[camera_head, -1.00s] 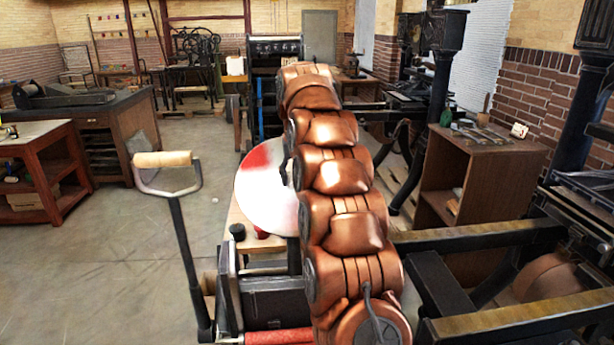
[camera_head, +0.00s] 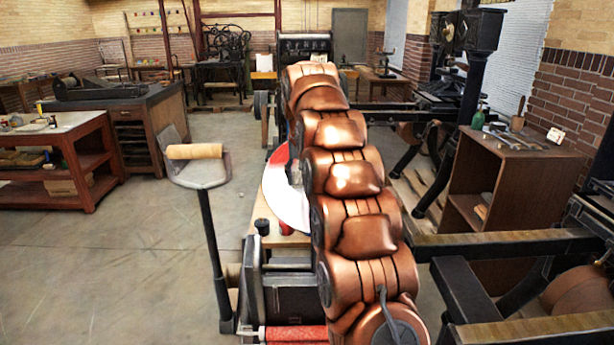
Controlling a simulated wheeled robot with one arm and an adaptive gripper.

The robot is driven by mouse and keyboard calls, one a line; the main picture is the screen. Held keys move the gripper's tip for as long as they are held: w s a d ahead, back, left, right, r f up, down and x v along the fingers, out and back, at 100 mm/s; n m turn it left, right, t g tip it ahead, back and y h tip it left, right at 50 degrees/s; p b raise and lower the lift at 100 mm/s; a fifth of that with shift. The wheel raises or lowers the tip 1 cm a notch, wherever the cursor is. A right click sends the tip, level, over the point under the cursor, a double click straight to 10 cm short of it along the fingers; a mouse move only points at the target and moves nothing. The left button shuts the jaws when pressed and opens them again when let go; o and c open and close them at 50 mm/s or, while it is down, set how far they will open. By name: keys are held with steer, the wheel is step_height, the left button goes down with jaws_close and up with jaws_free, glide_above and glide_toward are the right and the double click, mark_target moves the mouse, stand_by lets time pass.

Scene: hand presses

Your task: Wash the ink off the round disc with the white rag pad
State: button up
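The round disc (camera_head: 282,199) shows in the head view as a tilted white face, left of my copper-coloured arm. Red ink (camera_head: 279,156) shows at its upper part, and the lower visible face looks white. My arm hides the disc's right side. My gripper is hidden behind my arm. A small grey piece shows between the arm and the disc, but I cannot tell what it is. I cannot see the white rag pad, nor whether anything touches the disc.
A wooden board (camera_head: 267,212) below the disc bears a small black pot (camera_head: 262,227) and a red item (camera_head: 286,229). A lever with a wooden grip (camera_head: 194,152) stands to the left. A brown cabinet (camera_head: 465,185) with tools is on the right. Open floor lies left.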

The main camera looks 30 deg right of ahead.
steer(key=shift+d, duration=0.1)
steer(key=shift+s+d+r, duration=0.1)
steer(key=shift+s+d, duration=0.25)
steer(key=shift+d, duration=0.5)
steer(key=shift+s+d+r, duration=0.1)
steer(key=shift+s+d, duration=0.3)
steer(key=shift+d, duration=0.4)
steer(key=shift+s+d+r, duration=0.1)
steer(key=shift+s+d, duration=0.25)
steer(key=shift+d, duration=0.5)
steer(key=shift+s+d+p, duration=0.3)
steer(key=shift+s+d, duration=0.15)
steer(key=shift+d, duration=0.9)
steer(key=shift+s+d+p, duration=0.35)
steer(key=shift+s+d, duration=0.15)
steer(key=shift+d, duration=0.8)
steer(key=shift+s+d+p, duration=0.3)
steer(key=shift+s+d, duration=0.15)
steer(key=shift+d, duration=0.9)
